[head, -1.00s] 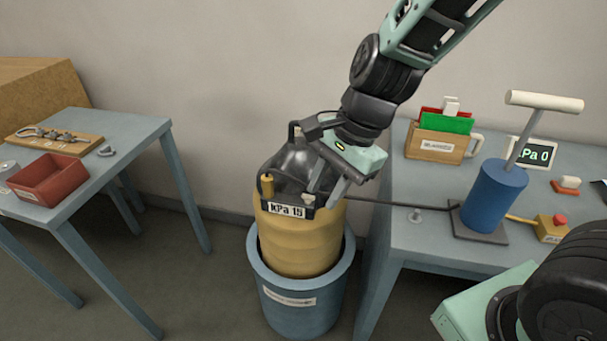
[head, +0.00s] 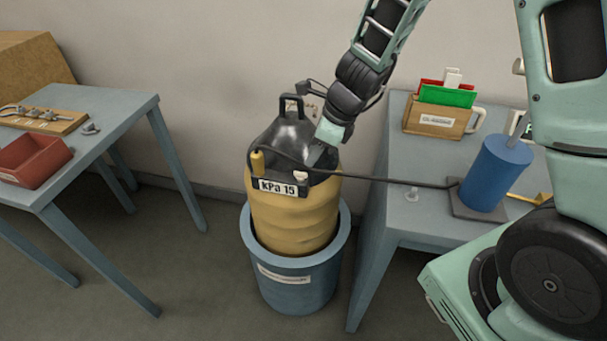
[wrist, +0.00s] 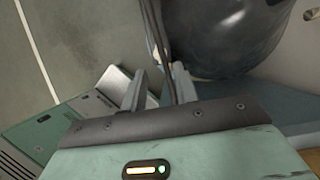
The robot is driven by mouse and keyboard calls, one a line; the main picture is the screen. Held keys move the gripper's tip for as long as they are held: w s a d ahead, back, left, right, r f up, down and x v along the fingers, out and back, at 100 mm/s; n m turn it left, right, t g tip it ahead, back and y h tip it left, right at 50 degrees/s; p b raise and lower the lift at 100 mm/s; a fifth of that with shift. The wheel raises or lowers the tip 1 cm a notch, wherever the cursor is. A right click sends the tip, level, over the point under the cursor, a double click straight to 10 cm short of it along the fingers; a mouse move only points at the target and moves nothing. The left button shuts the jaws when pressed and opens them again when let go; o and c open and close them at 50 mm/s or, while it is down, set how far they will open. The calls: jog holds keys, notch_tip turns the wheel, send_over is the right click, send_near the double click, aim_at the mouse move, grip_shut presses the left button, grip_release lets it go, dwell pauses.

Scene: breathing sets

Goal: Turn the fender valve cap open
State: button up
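The fender (head: 293,215) is a yellow ribbed body with a black top and handle, upright in a blue tub (head: 290,285). Its label reads "kPa 15". A small pale knob (head: 300,176), which looks like the valve cap, sits beside the label. A brass fitting (head: 257,162) stands at the left. My gripper (head: 317,155) is just above and right of the pale knob, at the black top. Contact with the knob cannot be told.
The hose (head: 400,182) runs right to a blue pump (head: 495,172) on a blue-grey table (head: 430,237). A wooden box (head: 440,120) with cards stands there. Another table (head: 110,130) at left holds a red tray (head: 35,158).

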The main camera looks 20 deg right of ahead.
aim_at(302, 173)
jog(key=b+x, duration=0.2)
jog(key=x, duration=0.5)
jog(key=shift+d, duration=0.1)
jog(key=shift+s, duration=0.1)
grip_shut()
